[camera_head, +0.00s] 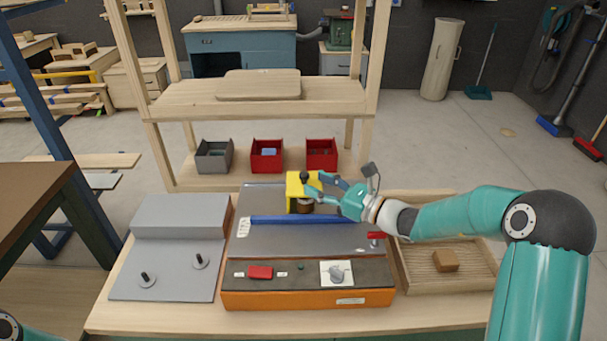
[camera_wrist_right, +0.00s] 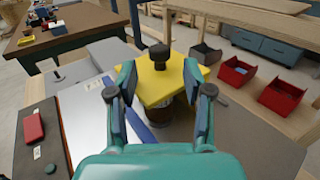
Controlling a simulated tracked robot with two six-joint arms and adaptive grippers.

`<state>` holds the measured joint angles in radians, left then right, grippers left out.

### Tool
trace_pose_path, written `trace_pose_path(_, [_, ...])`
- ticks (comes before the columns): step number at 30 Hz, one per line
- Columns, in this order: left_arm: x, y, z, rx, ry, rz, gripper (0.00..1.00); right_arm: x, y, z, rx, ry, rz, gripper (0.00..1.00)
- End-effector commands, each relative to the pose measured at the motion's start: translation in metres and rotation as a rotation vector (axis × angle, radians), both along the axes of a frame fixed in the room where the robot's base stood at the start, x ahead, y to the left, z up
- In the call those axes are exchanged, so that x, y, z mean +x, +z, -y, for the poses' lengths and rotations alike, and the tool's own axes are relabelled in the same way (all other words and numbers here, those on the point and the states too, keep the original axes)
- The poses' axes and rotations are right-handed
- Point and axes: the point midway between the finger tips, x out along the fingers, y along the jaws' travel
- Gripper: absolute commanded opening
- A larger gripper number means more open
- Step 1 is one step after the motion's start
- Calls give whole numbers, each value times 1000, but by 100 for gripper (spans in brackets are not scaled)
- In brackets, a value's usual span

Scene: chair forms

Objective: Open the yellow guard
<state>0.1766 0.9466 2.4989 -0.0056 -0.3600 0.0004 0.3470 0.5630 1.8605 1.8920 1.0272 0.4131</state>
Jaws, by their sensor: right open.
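The yellow guard (camera_head: 293,186) stands at the back of the machine's grey table, with a black knob (camera_head: 304,176) on it. In the right wrist view the guard (camera_wrist_right: 172,76) is a flat yellow plate with the knob (camera_wrist_right: 158,54) upright near its far edge. A dark brown round part (camera_head: 304,207) shows below the guard. My right gripper (camera_head: 328,188) is open at the guard's right side. In its wrist view the two fingers (camera_wrist_right: 160,88) stand apart with the guard between and beyond them; contact cannot be told. My left gripper is out of view.
A blue fence bar (camera_head: 310,220) crosses the machine table in front of the guard. Red bins (camera_head: 321,160) and a grey bin (camera_head: 214,158) stand behind on a wooden shelf. A wooden tray (camera_head: 420,275) with a brown block (camera_head: 446,261) lies right. A grey fixture (camera_head: 165,270) with pegs lies left.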

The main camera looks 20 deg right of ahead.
Motion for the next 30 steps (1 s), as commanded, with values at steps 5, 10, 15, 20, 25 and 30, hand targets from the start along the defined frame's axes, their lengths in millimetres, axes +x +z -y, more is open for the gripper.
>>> trace_pose_path(5, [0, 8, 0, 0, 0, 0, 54, 24, 1, -19, 1, 2, 1, 51])
trace_pose_path(10, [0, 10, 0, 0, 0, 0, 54, 35, 0, -28, 0, 2, 0, 51])
trace_pose_path(15, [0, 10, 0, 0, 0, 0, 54, 38, 0, -30, 0, 0, 0, 51])
trace_pose_path(20, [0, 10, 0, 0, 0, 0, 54, 38, 0, -30, 0, 0, 0, 51])
trace_pose_path(25, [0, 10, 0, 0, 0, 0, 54, 38, 0, -30, 0, 1, 0, 26])
trace_pose_path(30, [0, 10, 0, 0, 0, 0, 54, 38, 0, -30, 0, 0, 0, 0])
